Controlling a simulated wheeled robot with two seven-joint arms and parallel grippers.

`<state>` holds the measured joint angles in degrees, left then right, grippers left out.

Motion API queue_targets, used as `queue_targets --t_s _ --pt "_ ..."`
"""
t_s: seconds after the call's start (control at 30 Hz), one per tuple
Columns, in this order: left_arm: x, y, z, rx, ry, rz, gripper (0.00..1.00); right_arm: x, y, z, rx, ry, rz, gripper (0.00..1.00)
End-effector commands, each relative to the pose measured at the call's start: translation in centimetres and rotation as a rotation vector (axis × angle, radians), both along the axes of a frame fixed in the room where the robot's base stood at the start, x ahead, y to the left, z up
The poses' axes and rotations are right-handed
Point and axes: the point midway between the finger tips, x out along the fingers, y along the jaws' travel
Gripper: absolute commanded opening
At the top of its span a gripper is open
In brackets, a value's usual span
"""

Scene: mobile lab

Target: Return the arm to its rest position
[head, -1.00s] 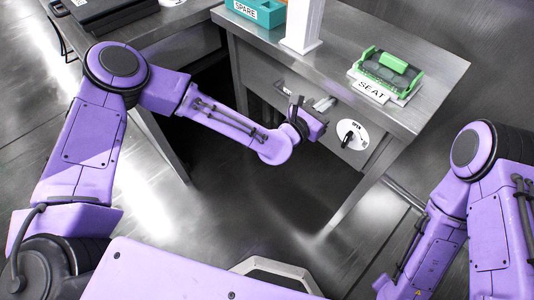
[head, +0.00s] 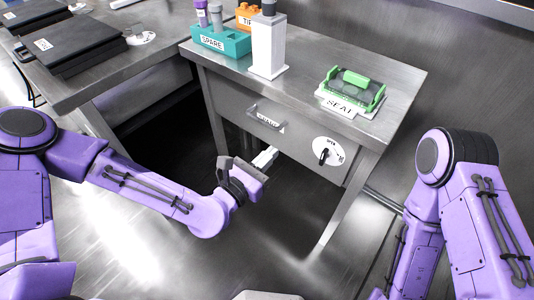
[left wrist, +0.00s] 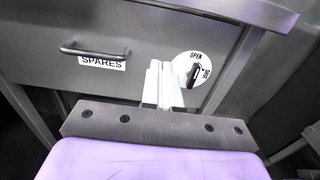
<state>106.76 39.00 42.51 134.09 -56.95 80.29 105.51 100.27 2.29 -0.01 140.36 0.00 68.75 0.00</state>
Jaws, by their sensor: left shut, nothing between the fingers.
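My left arm comes in from the left in the head view, bent at the elbow. Its gripper (head: 264,159) is in front of the metal bench, below the drawer front. The pale fingers are shut together with nothing between them. In the left wrist view the shut fingers (left wrist: 163,86) point at the bench front, between the drawer handle and the round dial. They look apart from the bench, though the exact gap is hard to tell. My right arm (head: 430,230) stands at the right edge of the head view, folded downward; its gripper is out of sight.
The bench (head: 400,85) has a drawer with a handle (head: 266,118) and a dial (head: 328,151). On it are a teal SPARE box (head: 222,42), a white post (head: 267,48) and a green item (head: 352,90) labelled SEAT. A second table (head: 75,85) stands left. Floor below is clear.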

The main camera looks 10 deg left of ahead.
Motion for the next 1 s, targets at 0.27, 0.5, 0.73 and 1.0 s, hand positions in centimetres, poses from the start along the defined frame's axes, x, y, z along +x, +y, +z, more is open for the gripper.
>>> queue_targets --t_s 0.27,0.5,0.73,1.0 --pt "-0.3 0.2 0.0 0.011 -0.006 0.000 0.00 0.0 0.0 0.0 0.000 0.000 0.000 0.43" --pt "-1.3 1.5 -5.3 0.617 -0.134 -0.022 0.00 0.0 0.0 0.0 0.000 0.000 0.000 0.43" --pt "-12.0 8.4 -21.1 1.563 -0.073 -0.526 0.00 0.0 0.0 0.0 0.000 0.000 0.000 0.43" --pt "-21.9 20.0 -27.3 2.067 0.036 -1.100 0.00 0.0 0.0 0.0 0.000 0.000 0.000 0.43"
